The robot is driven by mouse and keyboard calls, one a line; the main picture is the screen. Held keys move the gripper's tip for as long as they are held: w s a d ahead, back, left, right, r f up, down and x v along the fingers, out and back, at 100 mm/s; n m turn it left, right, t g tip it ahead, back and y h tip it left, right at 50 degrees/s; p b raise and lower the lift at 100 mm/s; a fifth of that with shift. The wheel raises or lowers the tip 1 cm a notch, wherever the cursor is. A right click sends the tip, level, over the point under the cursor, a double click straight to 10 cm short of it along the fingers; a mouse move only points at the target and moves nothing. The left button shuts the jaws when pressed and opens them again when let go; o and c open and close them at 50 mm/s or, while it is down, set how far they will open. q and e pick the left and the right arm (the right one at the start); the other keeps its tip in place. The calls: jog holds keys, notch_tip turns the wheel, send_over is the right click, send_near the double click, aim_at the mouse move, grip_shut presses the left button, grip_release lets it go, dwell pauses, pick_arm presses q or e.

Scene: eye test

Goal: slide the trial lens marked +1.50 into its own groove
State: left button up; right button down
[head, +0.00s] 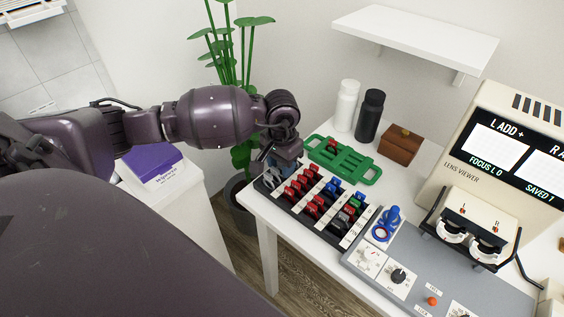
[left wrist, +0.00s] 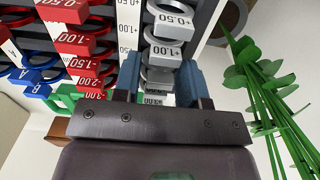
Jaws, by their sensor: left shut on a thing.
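The black lens rack (head: 341,241) stands on the white table and holds rows of grey, red, blue and green-tabbed lenses. In the left wrist view grey lenses marked +0.50 (left wrist: 172,20) and +1.00 (left wrist: 166,52) sit in the grey row. My left gripper (head: 276,168) is over the far left end of the rack, at the grey row. In the left wrist view its blue fingers (left wrist: 160,78) are shut on a grey lens (left wrist: 158,76) just beyond the +1.00 one. The held lens's mark is not readable, and its seating is hidden. My right gripper is not in view.
A green frame (head: 345,162) with a red lens lies behind the rack. White (head: 346,105) and black (head: 369,116) bottles and a brown box (head: 400,145) stand farther back. A blue stand (head: 385,226) and the grey console (head: 440,270) are right of the rack. A plant (head: 240,60) is close behind my left arm.

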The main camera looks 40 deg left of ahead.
pick_arm(q)
jog(key=shift+f, duration=0.2)
jog(key=o, duration=1)
jog(key=shift+c, duration=0.2)
